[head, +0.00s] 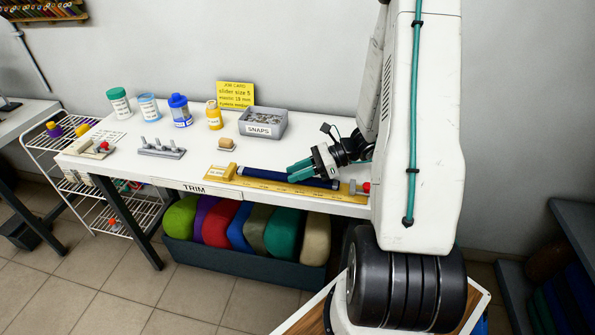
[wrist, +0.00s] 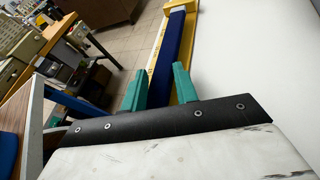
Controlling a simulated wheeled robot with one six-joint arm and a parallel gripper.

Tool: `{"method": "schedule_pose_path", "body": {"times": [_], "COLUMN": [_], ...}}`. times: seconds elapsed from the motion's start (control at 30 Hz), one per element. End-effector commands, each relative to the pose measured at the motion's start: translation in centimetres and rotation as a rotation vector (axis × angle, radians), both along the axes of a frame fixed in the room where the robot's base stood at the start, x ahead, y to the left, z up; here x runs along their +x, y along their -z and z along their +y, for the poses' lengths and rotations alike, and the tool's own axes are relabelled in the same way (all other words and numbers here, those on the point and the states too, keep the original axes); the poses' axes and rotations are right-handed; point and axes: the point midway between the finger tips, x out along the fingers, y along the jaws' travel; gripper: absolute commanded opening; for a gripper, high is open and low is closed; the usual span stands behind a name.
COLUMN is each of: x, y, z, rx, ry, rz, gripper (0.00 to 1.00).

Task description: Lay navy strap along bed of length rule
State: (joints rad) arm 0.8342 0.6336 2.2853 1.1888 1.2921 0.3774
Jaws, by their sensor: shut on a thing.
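The navy strap (head: 275,177) lies lengthwise along the yellow length rule (head: 225,180) near the front edge of the white table. In the wrist view the strap (wrist: 176,45) runs away from my gripper along the rule (wrist: 193,88), whose yellow edge shows beside it. My gripper (head: 291,174) has green fingers and is shut on the strap near its right end. In the wrist view the fingers (wrist: 160,85) stand on either side of the strap. The part of the strap between and below the fingers is partly hidden.
A red-knobbed part (head: 366,187) sits at the rule's right end. A grey pegged rack (head: 161,149) stands left. A bin of coloured rolls (head: 240,256) is below.

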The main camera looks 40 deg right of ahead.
Motion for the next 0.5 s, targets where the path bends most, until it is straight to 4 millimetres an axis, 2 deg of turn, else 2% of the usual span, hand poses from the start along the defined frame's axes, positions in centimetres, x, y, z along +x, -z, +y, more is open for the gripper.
{"method": "schedule_pose_path", "body": {"times": [0.37,0.4,0.47,0.5], "x": [0.01,0.01,0.01,0.01], "y": [0.58,0.59,0.58,0.58], "z": [-0.01,-0.01,-0.01,-0.01], "rx": [0.0,0.0,0.0,0.0], "ry": [0.0,0.0,0.0,0.0], "rz": [0.0,0.0,0.0,0.0], "gripper": [0.0,0.35,0.52,0.55]}}
